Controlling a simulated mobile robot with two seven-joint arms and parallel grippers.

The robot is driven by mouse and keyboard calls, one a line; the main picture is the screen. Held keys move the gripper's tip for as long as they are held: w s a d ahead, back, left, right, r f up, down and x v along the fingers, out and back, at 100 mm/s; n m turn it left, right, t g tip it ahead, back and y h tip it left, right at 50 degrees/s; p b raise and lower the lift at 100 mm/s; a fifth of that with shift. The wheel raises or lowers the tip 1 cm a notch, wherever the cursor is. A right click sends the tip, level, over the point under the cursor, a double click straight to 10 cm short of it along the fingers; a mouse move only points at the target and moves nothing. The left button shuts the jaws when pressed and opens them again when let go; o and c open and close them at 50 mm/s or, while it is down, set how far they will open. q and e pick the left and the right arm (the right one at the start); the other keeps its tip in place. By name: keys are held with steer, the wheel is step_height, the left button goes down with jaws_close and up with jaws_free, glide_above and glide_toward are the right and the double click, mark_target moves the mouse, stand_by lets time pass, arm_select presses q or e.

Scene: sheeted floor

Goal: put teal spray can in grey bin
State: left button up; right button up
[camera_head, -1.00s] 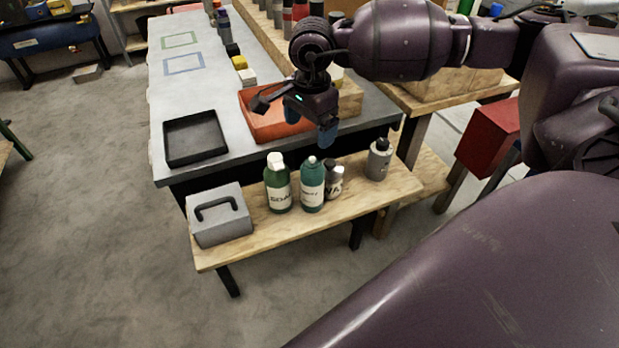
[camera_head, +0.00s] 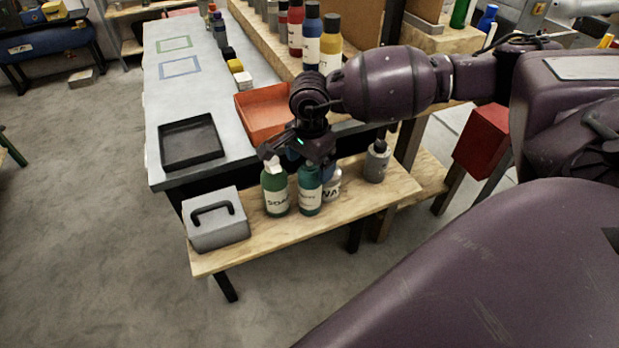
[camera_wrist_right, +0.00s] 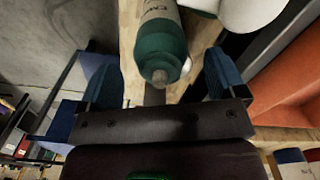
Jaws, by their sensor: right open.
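The teal spray can (camera_head: 310,194) stands upright on the low wooden bench, between a green soap bottle (camera_head: 276,190) and a white-labelled bottle (camera_head: 332,187). My right gripper (camera_head: 297,158) is open just above it and hides its top. In the right wrist view, the can (camera_wrist_right: 160,38) lies between the two blue-padded fingers of the gripper (camera_wrist_right: 160,78), with its grey nozzle towards the palm and no visible grip. A closed-looking grey box (camera_head: 217,226) with a black handle stands at the bench's left end; I cannot tell whether it is the bin. My left gripper is out of view.
A grey bottle (camera_head: 376,162) stands farther right on the bench (camera_head: 360,203). Behind, a grey table holds a black tray (camera_head: 191,160) and an orange tray (camera_head: 262,112). A red box (camera_head: 482,140) is at right. Open floor lies left and in front.

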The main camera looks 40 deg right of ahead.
steer(key=shift+f, duration=0.9)
steer(key=shift+r, duration=0.15)
steer(key=c, duration=1.4)
